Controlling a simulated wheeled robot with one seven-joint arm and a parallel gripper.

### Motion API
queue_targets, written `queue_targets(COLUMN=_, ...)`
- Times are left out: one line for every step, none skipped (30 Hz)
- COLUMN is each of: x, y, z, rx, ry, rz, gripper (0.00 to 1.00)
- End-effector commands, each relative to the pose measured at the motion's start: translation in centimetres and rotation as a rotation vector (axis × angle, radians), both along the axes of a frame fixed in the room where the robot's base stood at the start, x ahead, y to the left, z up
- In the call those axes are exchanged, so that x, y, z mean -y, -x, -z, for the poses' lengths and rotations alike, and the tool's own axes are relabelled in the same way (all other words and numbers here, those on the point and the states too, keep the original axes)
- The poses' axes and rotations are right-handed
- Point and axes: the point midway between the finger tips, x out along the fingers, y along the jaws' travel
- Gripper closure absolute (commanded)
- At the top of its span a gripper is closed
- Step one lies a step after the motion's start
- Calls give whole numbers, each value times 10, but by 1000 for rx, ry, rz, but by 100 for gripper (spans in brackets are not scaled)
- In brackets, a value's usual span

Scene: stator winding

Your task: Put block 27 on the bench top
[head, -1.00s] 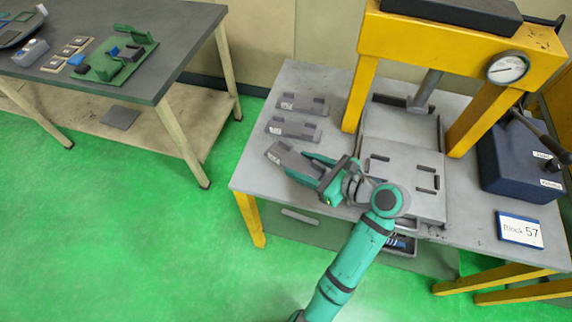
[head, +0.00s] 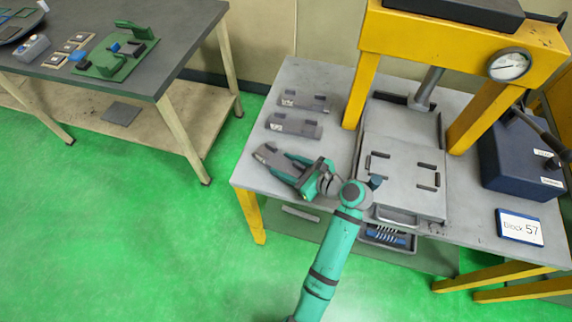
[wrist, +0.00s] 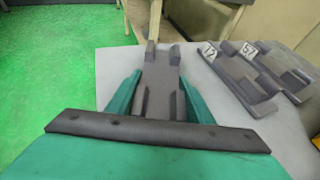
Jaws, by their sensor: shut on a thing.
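My gripper (head: 296,172) is shut on a grey notched block (head: 272,156) at the left front of the grey bench top (head: 262,184). In the wrist view the block (wrist: 158,82) lies lengthwise between my two teal fingers (wrist: 156,98), its far end pointing at the bench's left edge. The number on this block cannot be read now. Whether it touches the bench top or hovers just above cannot be told. Two similar grey blocks with white number tags, a nearer one (head: 294,126) and a farther one (head: 306,102), lie behind it on the bench.
A yellow press (head: 458,42) with a gauge stands over a slotted plate (head: 402,180) right of my gripper. A sign (head: 520,228) reads "Block 57". A dark blue box (head: 522,160) is at the right. A separate table (head: 150,78) with parts stands at the left.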

Motion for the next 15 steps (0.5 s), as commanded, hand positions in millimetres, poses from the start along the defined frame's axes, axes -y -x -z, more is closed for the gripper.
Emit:
queue_targets(x=0, y=0, z=-1, rx=3, ry=0, rz=1, gripper=94)
queue_targets(x=1, y=0, z=-1, rx=3, ry=0, rz=1, gripper=94)
queue_targets(x=1, y=0, z=-1, rx=3, ry=0, rz=1, gripper=94)
queue_targets(x=1, y=0, z=-1, rx=4, ry=0, rz=2, gripper=94)
queue_targets(x=1, y=0, z=-1, rx=4, ry=0, rz=2, gripper=94)
queue_targets(x=1, y=0, z=-1, rx=4, ry=0, rz=2, gripper=94)
queue_targets(x=1, y=0, z=-1, rx=4, ry=0, rz=2, gripper=94)
queue_targets(x=1, y=0, z=0, rx=3, ry=0, rz=2, gripper=94)
queue_targets(x=1, y=0, z=1, rx=3, ry=0, rz=1, gripper=94)
queue_targets(x=1, y=0, z=2, rx=3, ry=0, rz=1, gripper=94)
queue_targets(x=1, y=0, z=3, rx=1, ry=1, rz=2, gripper=51)
queue_targets(x=2, y=0, z=3, rx=1, ry=1, rz=2, gripper=41)
queue_targets(x=2, y=0, z=3, rx=1, ry=1, rz=3, gripper=34)
queue_targets(x=2, y=0, z=3, rx=1, ry=1, rz=3, gripper=34)
queue_targets(x=2, y=0, z=3, rx=1, ry=1, rz=4, gripper=34)
